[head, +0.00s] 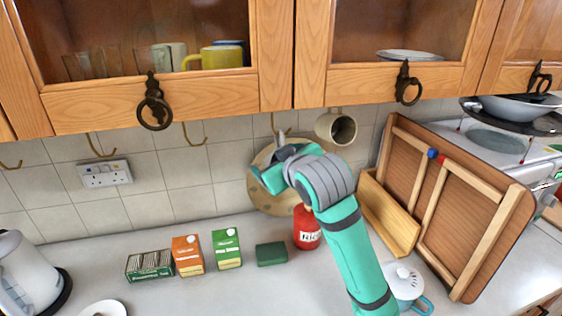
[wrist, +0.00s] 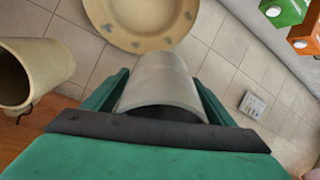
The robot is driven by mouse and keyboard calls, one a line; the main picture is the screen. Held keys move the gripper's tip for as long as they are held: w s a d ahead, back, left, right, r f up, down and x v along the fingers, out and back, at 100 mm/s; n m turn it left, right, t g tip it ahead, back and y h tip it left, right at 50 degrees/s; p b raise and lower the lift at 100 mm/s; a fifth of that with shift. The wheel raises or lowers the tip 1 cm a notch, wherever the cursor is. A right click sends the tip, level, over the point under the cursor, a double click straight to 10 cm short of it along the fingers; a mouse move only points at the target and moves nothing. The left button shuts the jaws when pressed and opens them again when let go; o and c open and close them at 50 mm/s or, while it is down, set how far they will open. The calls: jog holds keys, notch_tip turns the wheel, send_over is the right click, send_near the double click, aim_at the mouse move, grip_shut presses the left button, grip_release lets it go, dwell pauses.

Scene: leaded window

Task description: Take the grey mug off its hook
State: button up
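The grey mug (wrist: 160,78) shows in the wrist view between the two teal fingers of my gripper (wrist: 162,90), its dark mouth toward my palm. The fingers lie along both sides of the mug with no clear gap, but I cannot tell whether they press on it. In the head view my gripper (head: 270,180) is below the cabinet, in front of the round board. There my arm hides most of the mug, and its contact with the hook (head: 273,122) is unclear.
A cream mug (head: 336,127) hangs close to the right of my gripper; it also shows in the wrist view (wrist: 35,72). A round board (head: 262,200) leans on the wall behind. A red tin (head: 306,232) and cartons (head: 227,249) stand below. A wooden rack (head: 455,205) is at right.

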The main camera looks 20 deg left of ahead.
jog(key=c, duration=1)
jog(key=shift+c, duration=0.5)
jog(key=shift+r, duration=0.15)
